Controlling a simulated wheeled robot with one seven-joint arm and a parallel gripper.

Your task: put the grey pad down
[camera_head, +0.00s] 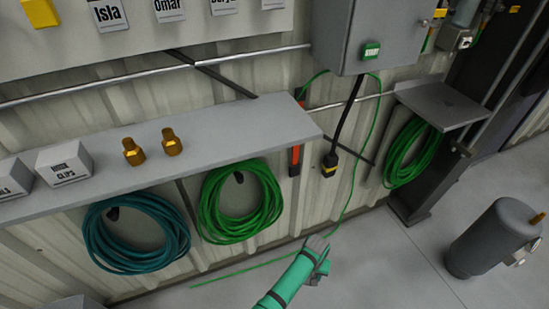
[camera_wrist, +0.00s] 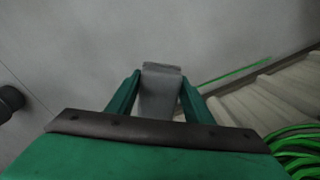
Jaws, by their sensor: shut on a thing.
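The grey pad (camera_wrist: 160,92) is held between the two green fingers of my gripper (camera_wrist: 160,82) in the wrist view. Its far end sticks out past the fingertips, with plain grey floor behind it. In the head view my gripper (camera_head: 316,256) is at the lower middle, in front of the wall, with the grey pad (camera_head: 317,243) small at its end. The pad appears clear of any surface, though its height above the floor is hard to tell.
A grey shelf (camera_head: 215,148) with two brass fittings and white boxes runs along the wall, coiled hoses (camera_head: 238,238) hanging below. A small bracket shelf (camera_head: 440,104) is at right. A dark grey cylinder (camera_head: 492,240) stands on the floor. Open floor (camera_head: 385,265) lies between.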

